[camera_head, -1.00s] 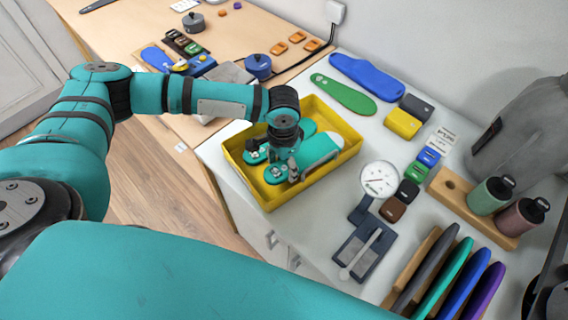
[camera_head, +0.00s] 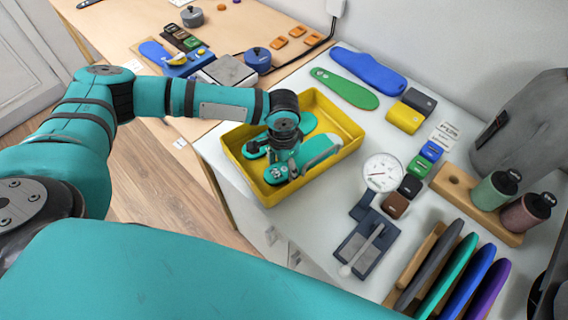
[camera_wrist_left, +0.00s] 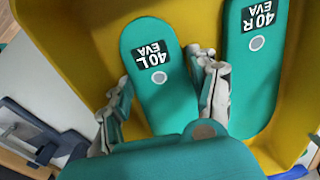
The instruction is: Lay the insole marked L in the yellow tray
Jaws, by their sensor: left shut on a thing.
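The teal insole marked 40 L (camera_wrist_left: 162,95) is between the fingers of my left gripper (camera_wrist_left: 160,95) in the left wrist view. My left gripper (camera_head: 272,160) is shut on it, inside the yellow tray (camera_head: 350,130). In the head view the insole's near end (camera_head: 276,174) shows past the gripper, and the gripper hides its middle. I cannot tell whether the insole touches the tray floor. My right gripper is not in view.
Behind the tray are a green insole (camera_head: 345,88) and a blue one (camera_head: 368,70). A dial gauge (camera_head: 382,172) stands to the right. A rack of colored sheets (camera_head: 455,270) and two spools (camera_head: 495,193) stand farther right.

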